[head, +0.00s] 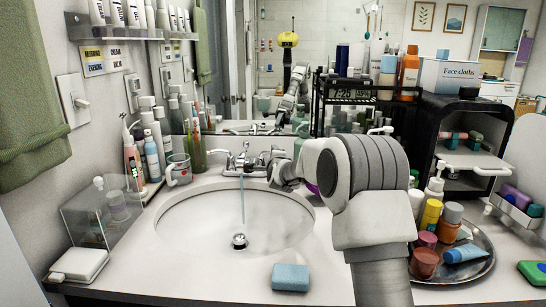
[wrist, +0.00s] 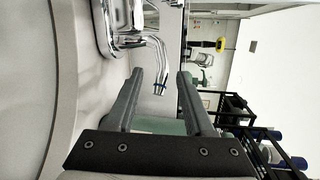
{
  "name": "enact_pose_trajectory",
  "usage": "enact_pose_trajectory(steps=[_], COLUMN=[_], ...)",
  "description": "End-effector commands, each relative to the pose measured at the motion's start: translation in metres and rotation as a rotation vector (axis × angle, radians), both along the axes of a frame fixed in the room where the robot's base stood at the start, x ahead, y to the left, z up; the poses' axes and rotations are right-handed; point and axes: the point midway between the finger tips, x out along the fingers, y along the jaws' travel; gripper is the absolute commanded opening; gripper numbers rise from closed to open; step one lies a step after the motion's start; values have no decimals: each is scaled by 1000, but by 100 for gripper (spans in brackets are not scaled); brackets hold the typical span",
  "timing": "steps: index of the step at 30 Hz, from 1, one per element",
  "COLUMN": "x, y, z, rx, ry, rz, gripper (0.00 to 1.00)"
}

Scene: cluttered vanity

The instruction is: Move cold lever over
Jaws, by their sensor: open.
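The chrome faucet (head: 243,163) stands behind the sink basin, and a thin stream of water falls from its spout. The cold lever, on the faucet's right side, is mostly obscured by my gripper (head: 279,172) in the head view. In the wrist view, a chrome lever with a blue band (wrist: 157,84) reaches between the two fingers of my gripper (wrist: 161,74). The fingers are open and stand on either side of it; I cannot tell whether either touches it. The faucet body (wrist: 112,28) is beyond, at upper left.
The white basin (head: 185,232) lies in front. A blue soap bar (head: 290,278) sits at the counter's front. A round metal tray (head: 478,262) with several jars is at right. A black wire rack (head: 322,103) stands behind my arm. A cup (head: 179,170) and bottles are left.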

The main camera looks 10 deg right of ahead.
Motion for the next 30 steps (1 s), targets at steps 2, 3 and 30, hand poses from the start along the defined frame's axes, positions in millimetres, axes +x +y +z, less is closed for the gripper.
enact_pose_trajectory(steps=[2, 3, 30], x=[9, 12, 24], y=[-1, -1, -1], z=[-2, -2, -4], rx=[0, 0, 1], ry=[1, 0, 0], rz=[-1, -1, 0], gripper=[53, 53, 0])
